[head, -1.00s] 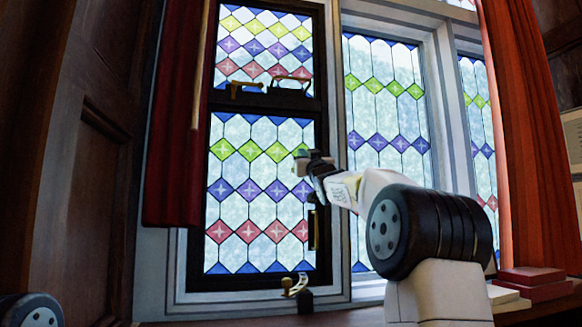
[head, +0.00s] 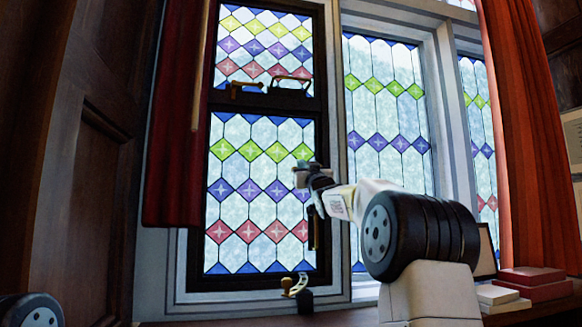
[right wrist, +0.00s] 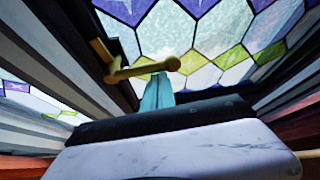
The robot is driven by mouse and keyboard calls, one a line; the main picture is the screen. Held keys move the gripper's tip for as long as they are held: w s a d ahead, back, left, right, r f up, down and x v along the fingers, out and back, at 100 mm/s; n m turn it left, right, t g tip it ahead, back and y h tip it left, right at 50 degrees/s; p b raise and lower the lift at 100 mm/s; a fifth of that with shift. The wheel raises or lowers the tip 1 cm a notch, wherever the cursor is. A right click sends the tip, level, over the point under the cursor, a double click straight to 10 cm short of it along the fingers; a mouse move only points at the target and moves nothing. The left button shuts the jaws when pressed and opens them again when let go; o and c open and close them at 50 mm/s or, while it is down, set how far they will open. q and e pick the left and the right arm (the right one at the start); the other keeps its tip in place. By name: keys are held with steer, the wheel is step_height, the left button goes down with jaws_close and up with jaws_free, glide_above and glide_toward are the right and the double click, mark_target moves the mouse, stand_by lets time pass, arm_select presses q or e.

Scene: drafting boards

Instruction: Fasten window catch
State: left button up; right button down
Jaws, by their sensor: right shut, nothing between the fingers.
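The leaded casement window (head: 213,160) with its dark frame fills the left middle of the head view. In the right wrist view the catch (right wrist: 138,70) shows as a brass lever with a rounded end, on a dark frame. My right gripper (head: 302,168) is shut and empty, just above the catch in the head view. In the wrist view its teal fingertips (right wrist: 158,92) are close to the lever's end; I cannot tell if they touch. My left gripper is out of view.
An upper latch (head: 245,87) and a handle (head: 290,81) sit on the frame above. A brass stay (head: 294,285) is at the sill. Red curtains (head: 175,130) hang on both sides. Books (head: 530,283) lie on the sill at right.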

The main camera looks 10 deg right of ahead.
steer(key=shift+f+n+y, duration=0.35)
steer(key=shift+n+y, duration=0.25)
steer(key=shift+n, duration=0.3)
steer(key=d+f+n+g+y, duration=0.6)
steer(key=n+g, duration=0.1)
steer(key=n, duration=1)
steer(key=shift+w+f+n, duration=0.15)
steer(key=shift+n, duration=0.15)
steer(key=shift+d, duration=0.15)
